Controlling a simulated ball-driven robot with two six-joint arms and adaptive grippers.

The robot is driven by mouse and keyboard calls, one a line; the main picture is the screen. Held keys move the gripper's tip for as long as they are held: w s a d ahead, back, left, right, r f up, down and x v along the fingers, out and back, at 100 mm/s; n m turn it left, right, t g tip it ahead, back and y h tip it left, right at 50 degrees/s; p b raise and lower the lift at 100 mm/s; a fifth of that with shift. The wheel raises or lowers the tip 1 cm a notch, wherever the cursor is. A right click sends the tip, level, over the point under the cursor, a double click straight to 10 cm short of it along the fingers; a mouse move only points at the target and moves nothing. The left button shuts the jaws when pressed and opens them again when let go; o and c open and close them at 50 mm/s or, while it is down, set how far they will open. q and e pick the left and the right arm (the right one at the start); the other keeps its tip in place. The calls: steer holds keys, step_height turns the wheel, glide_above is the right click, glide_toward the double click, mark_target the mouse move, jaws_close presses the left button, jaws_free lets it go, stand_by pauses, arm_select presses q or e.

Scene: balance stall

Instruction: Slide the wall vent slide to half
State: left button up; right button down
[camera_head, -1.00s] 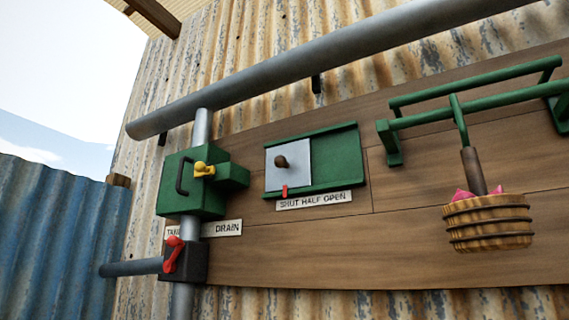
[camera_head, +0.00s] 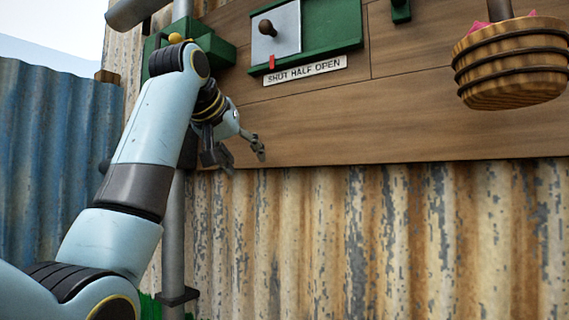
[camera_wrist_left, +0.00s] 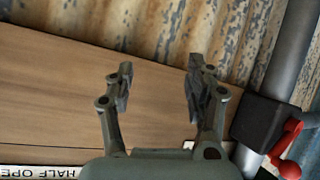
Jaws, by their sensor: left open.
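The wall vent slide is a pale grey plate (camera_head: 285,30) with a brown round knob (camera_head: 266,27), set in a green frame (camera_head: 330,28) at the top of the head view. The plate covers the left of the frame. Its red pointer (camera_head: 271,62) stands over SHUT on the label (camera_head: 306,70). My left gripper (camera_head: 243,158) is open and empty, below the label and apart from the slide. The left wrist view shows its spread fingers (camera_wrist_left: 160,78) with board behind them and the label's edge (camera_wrist_left: 40,172) at lower left. My right gripper is not in view.
A green box (camera_head: 220,48) with a yellow knob (camera_head: 176,38) sits left of the slide, partly behind my arm. A red valve handle (camera_wrist_left: 284,150) on a pipe shows in the left wrist view. A basket (camera_head: 512,62) hangs at right. The board below the label is clear.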

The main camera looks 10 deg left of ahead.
arm_select(q)
steer(key=s+d+r+t, duration=0.1)
steer(key=s+r+t, duration=0.1)
steer(key=r, duration=0.7)
steer(key=s+d+r+t, duration=0.1)
steer(key=s+r+t, duration=0.15)
steer(key=r, duration=0.65)
steer(key=m+t+h, duration=0.1)
steer(key=t+h, duration=0.1)
glide_toward(262, 21)
steer(key=shift+g, duration=0.25)
steer(key=w+p, duration=0.1)
steer(key=w, duration=0.2)
steer(key=w+d+p, duration=0.1)
steer(key=w, duration=0.2)
steer(key=w+d+p, duration=0.1)
steer(key=w, duration=0.3)
steer(key=shift+r+p, duration=0.25)
steer(key=shift+p, duration=0.15)
steer(key=shift+w+d+f, duration=0.15)
steer(key=shift+w, duration=0.5)
jaws_close()
steer(key=shift+s, duration=0.1)
